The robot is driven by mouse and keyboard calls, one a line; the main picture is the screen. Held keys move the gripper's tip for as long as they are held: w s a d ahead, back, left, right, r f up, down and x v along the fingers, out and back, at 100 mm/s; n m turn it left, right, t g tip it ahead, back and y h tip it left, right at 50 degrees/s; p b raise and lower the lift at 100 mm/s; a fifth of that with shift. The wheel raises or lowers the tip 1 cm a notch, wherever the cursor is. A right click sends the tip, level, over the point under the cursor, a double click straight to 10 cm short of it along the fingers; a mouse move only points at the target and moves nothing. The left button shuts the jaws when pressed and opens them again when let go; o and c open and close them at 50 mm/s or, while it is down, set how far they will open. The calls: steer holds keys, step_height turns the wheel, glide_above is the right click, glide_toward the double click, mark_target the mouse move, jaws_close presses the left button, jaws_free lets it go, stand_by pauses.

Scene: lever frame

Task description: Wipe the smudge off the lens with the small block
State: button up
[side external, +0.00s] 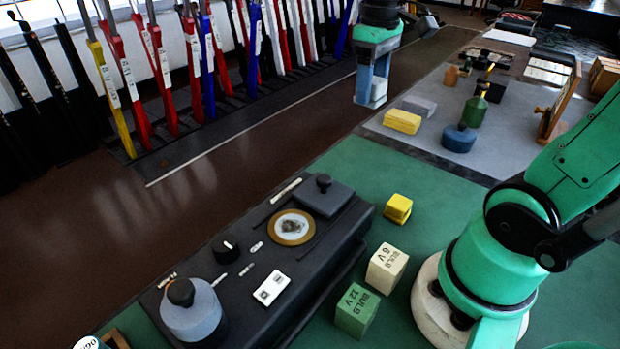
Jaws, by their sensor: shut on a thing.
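The lens (291,227) is a round disc with a brass-coloured rim, set in the top of a dark instrument box. A brownish smudge (290,226) shows near its middle. My gripper (371,97) is at the upper middle of the view, pointing down, well away from the lens. It is shut on a small pale block (379,89), which shows between its blue-grey fingers. The fingers partly hide the block. The block is apart from the lens.
The dark box (336,240) also carries a knob (226,248), a grey cylinder (193,312) and a lidded square (326,194). Yellow (398,208), cream (387,269) and green (357,311) blocks stand beside it. Bottles and sponges lie on a grey mat (400,147). Tall levers stand behind.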

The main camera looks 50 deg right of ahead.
steer(key=w+a+f+n, duration=0.3)
steer(key=w+a+n, duration=0.15)
steer(key=a, duration=0.45)
steer(key=n, duration=0.4)
glide_toward(282, 220)
steer(key=shift+w+f, duration=0.25)
steer(key=shift+f, duration=0.8)
steer(key=shift+w+f, duration=0.25)
steer(key=shift+f, duration=0.8)
steer(key=shift+s+f, duration=0.3)
steer(key=shift+f, duration=0.45)
steer(key=shift+s+f, duration=0.25)
steer(key=shift+f, duration=0.45)
steer(key=shift+c, duration=0.5)
steer(key=shift+s, duration=2.25)
steer(key=shift+w, duration=2.8)
step_height(282, 220, up, 8)
steer(key=shift+r, duration=0.2)
steer(key=shift+f, duration=0.2)
